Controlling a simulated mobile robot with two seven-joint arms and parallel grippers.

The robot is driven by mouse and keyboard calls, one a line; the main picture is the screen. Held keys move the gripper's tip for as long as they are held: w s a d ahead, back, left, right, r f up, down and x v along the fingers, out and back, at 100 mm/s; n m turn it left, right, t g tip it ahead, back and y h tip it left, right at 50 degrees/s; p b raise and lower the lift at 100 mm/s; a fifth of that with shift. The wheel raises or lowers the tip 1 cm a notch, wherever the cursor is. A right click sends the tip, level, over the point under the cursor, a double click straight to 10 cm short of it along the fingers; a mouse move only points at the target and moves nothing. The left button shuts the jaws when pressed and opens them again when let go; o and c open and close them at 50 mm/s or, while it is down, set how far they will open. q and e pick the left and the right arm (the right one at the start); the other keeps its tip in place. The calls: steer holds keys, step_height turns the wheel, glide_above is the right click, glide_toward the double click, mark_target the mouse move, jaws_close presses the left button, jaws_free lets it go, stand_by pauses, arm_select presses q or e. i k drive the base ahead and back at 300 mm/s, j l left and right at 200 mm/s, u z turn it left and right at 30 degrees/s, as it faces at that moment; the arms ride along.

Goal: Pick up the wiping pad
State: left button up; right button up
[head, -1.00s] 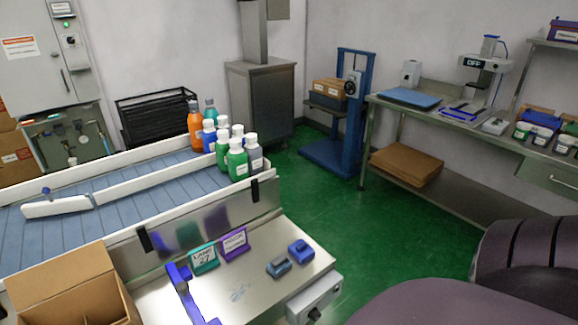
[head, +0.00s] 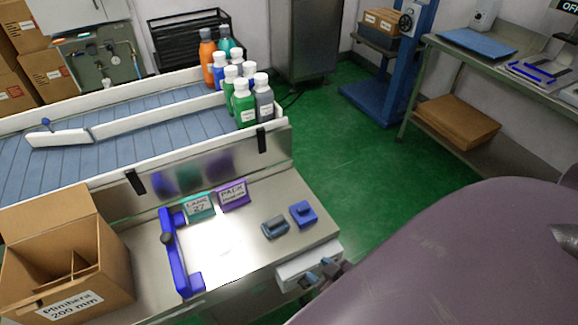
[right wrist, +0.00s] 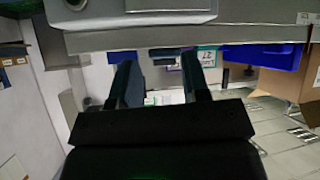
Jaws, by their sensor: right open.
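Two small pads lie side by side on the steel counter in the head view: a grey-blue one (head: 275,227) and a brighter blue one (head: 303,214). I cannot tell which is the wiping pad. My right gripper (head: 322,273) is in front of the counter's front edge, beside the grey control box and nearer to me than both pads. In the right wrist view my right gripper (right wrist: 161,66) has its two fingers apart with nothing held between them. Neither pad shows clearly there. My left gripper is not in view.
A blue bracket (head: 178,258) and an open carton (head: 110,262) stand left of the pads. The control box (head: 300,268) juts from the counter front. Bottles (head: 243,103) stand on the conveyor (head: 130,150).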

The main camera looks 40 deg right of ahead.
mark_target(276, 226)
steer(key=l, duration=0.7)
steer(key=i+l, duration=0.1)
steer(key=l, duration=0.55)
